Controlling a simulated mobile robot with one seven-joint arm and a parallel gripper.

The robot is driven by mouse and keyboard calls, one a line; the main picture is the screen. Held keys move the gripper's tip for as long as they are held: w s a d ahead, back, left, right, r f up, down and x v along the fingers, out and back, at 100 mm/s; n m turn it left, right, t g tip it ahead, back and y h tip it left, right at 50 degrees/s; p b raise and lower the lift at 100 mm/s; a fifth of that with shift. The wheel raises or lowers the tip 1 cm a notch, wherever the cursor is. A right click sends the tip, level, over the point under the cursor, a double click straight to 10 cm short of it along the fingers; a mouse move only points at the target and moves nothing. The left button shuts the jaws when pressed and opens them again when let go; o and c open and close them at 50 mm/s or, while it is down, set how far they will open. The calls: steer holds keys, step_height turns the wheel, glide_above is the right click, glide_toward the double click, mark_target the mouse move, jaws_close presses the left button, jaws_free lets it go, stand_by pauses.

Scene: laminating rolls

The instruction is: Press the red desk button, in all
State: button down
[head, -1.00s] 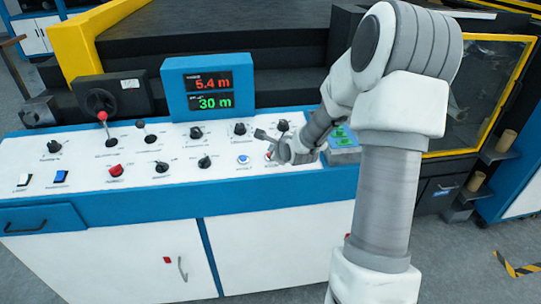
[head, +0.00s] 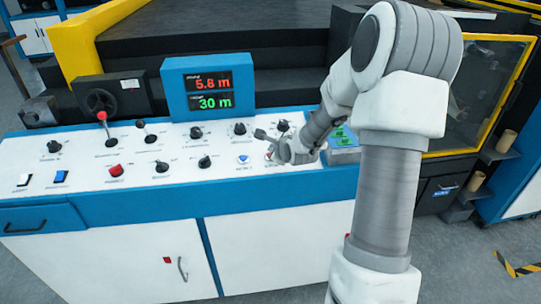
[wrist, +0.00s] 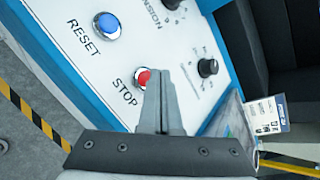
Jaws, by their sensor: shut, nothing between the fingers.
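The red button (wrist: 142,76), marked STOP, shows in the wrist view on the white sloped panel of the desk (head: 215,182). My gripper (wrist: 162,72) is shut and empty, its fingertips over the right edge of the red button and hiding part of it. Whether the tips touch the button cannot be told. In the head view my gripper (head: 262,136) is low over the panel's right part and mostly hides the button.
A blue RESET button (wrist: 106,26) sits beside the red one. Black knobs (wrist: 208,68), a red knob (head: 116,171) and a red-topped lever (head: 102,116) stand on the panel. A blue display box (head: 208,88) rises behind it.

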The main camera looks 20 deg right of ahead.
steer(key=shift+f, duration=0.45)
steer(key=shift+w+f+b, duration=0.1)
steer(key=shift+f+b, duration=0.25)
stand_by(0.6)
stand_by(0.4)
steer(key=shift+r+p, duration=0.8)
steer(key=r+p, duration=0.2)
steer(key=s+r+p, duration=0.1)
steer(key=r+p, duration=0.1)
steer(key=r, duration=0.1)
steer(key=shift+a+p, duration=0.1)
steer(key=shift+p, duration=0.2)
stand_by(0.4)
